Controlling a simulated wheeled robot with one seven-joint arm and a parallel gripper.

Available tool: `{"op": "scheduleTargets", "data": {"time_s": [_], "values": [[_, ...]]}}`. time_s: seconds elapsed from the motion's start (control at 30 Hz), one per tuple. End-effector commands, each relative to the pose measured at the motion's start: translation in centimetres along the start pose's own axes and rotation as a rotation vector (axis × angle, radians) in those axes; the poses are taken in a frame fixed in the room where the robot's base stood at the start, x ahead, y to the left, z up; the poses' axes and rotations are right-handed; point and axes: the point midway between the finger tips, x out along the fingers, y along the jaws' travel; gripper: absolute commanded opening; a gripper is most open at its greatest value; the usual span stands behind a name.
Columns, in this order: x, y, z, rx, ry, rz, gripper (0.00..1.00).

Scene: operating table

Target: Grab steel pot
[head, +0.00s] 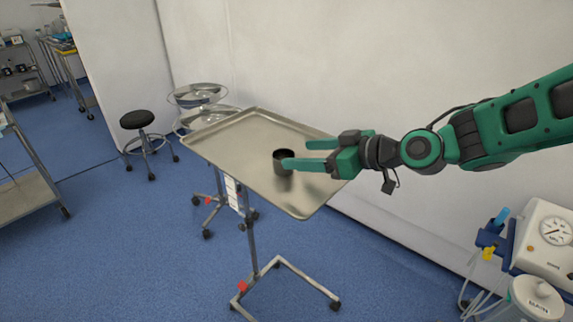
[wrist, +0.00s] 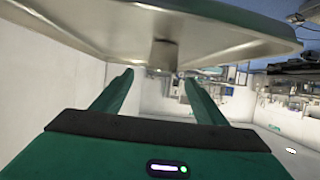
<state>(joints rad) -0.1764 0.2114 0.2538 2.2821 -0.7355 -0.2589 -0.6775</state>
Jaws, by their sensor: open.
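The steel pot (head: 284,163) is a small, dark, shiny cylinder. It stands upright on the metal tray (head: 222,153) of a wheeled stand, near the tray's middle. My green gripper (head: 295,154) reaches in from the right with its two fingers apart and empty. In the head view, the nearer fingertip overlaps the pot's right edge; whether it touches the pot is unclear. The wrist view is upside down, with the tray (wrist: 70,30) along the top. There the pot (wrist: 163,54) shows beyond and between the fingertips of my gripper (wrist: 158,78).
A white wall (head: 270,60) stands behind the tray. A black stool (head: 137,120) and a stand with round basins (head: 200,95) are to the left. A medical device with a gauge (head: 548,235) is at the lower right. The tray around the pot is bare.

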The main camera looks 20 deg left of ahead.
Motion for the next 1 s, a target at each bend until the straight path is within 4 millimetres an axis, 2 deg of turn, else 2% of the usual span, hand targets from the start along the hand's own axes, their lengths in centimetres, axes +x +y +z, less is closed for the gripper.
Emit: {"op": "scheduleTargets", "data": {"time_s": [0.17, 0.4, 0.67, 0.73, 0.87, 1.0], "values": [[1.4, -0.2, 0.1, 0.000, -0.001, -0.003, 0.66], [4.6, -0.3, 0.3, 0.001, -0.001, -0.002, 0.66], [5.1, -0.2, 0.3, 0.000, -0.001, 0.001, 0.66], [5.1, -0.2, 0.3, 0.001, -0.001, 0.001, 0.54], [5.0, -0.2, 0.3, 0.001, -0.001, 0.002, 0.23], [5.0, -0.2, 0.3, 0.001, -0.001, 0.002, 0.22]]}}
